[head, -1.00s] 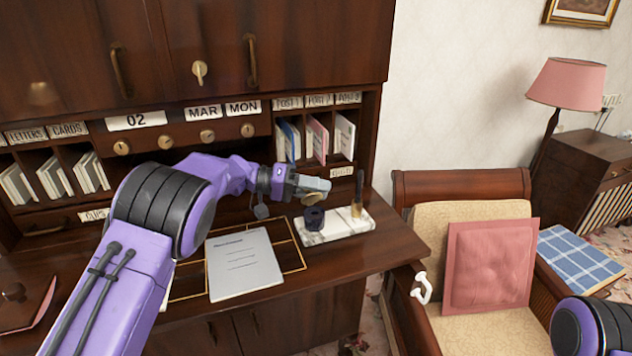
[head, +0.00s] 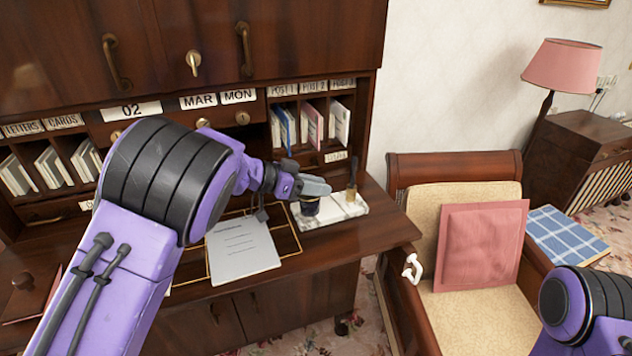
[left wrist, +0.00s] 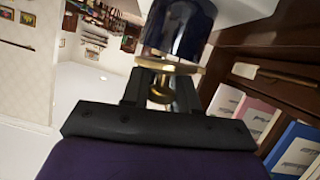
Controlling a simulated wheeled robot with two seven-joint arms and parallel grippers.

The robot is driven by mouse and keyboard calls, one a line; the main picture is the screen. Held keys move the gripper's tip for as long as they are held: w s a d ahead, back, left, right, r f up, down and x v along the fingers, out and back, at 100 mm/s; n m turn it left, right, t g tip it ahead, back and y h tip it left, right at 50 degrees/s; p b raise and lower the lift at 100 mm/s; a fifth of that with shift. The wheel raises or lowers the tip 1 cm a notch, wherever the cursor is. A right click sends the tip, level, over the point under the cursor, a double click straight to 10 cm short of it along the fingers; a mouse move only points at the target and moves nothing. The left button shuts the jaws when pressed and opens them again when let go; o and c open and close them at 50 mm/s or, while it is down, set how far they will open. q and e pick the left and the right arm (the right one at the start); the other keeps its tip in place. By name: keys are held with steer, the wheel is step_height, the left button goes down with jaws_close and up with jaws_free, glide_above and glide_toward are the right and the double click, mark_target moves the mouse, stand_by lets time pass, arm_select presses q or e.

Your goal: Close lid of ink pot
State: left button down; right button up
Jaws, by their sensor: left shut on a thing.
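The ink pot (head: 310,208) is a small dark blue pot upright on a white marble stand (head: 345,210) on the desk. In the left wrist view the pot (left wrist: 178,30) shows at the top, picture turned over, with its gold lid (left wrist: 190,67) lying flat across its mouth, touching or nearly so. My left gripper (head: 318,187) is right over the pot; in the wrist view its fingers (left wrist: 160,88) are shut on the gold lid's knob. The fingers hide the lid in the head view. My right gripper is out of view; only part of my right arm shows.
A pen in a brass holder (head: 351,195) stands close right of the pot on the marble. A paper sheet (head: 243,250) lies on the desk. Letter slots (head: 310,128) rise behind. A chair with a pink cushion (head: 480,247) stands at the right.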

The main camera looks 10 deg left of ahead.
arm_select(q)
steer(key=shift+s+d+f+m+t+y, duration=0.1)
steer(key=shift+s+f+m+t+y, duration=0.1)
steer(key=shift+f+m+t+y, duration=0.3)
steer(key=shift+r, duration=0.1)
stand_by(0.3)
steer(key=c, duration=0.9)
jaws_free()
steer(key=shift+w, duration=0.1)
steer(key=shift+r, duration=0.1)
steer(key=shift+s+a+r+b, duration=0.1)
steer(key=shift+s+a+b, duration=0.1)
steer(key=shift+a+b, duration=0.2)
steer(key=b+v, duration=0.2)
steer(key=v, duration=0.7)
steer(key=shift+a, duration=0.35)
